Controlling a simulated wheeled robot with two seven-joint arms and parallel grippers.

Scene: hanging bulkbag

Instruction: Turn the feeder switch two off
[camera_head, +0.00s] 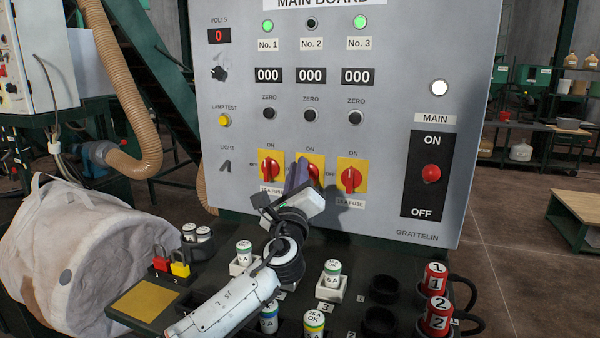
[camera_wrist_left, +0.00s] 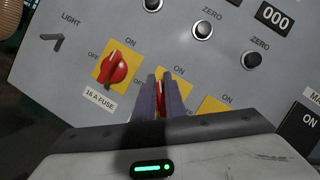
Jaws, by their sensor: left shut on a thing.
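Feeder switch two (camera_head: 316,173) is the middle of three red knobs on yellow plates on the grey main board (camera_head: 400,75). My left gripper (camera_head: 303,172) reaches up to it and hides much of it. In the left wrist view, the two purple fingers (camera_wrist_left: 160,82) are shut on the red knob (camera_wrist_left: 161,98), one on each side. Its exact angle is hard to see. The No. 2 lamp (camera_head: 312,23) above is dark, while the No. 1 lamp (camera_head: 267,26) and No. 3 lamp (camera_head: 360,22) are green. My right gripper is not in view.
Switch one (camera_head: 269,171) and switch three (camera_head: 351,179) sit close on either side. The MAIN switch (camera_head: 431,174) is at the right. Below are fuses (camera_head: 332,274), padlocks (camera_head: 180,263) and red numbered plugs (camera_head: 437,302). A white bulk bag (camera_head: 60,250) is at the left.

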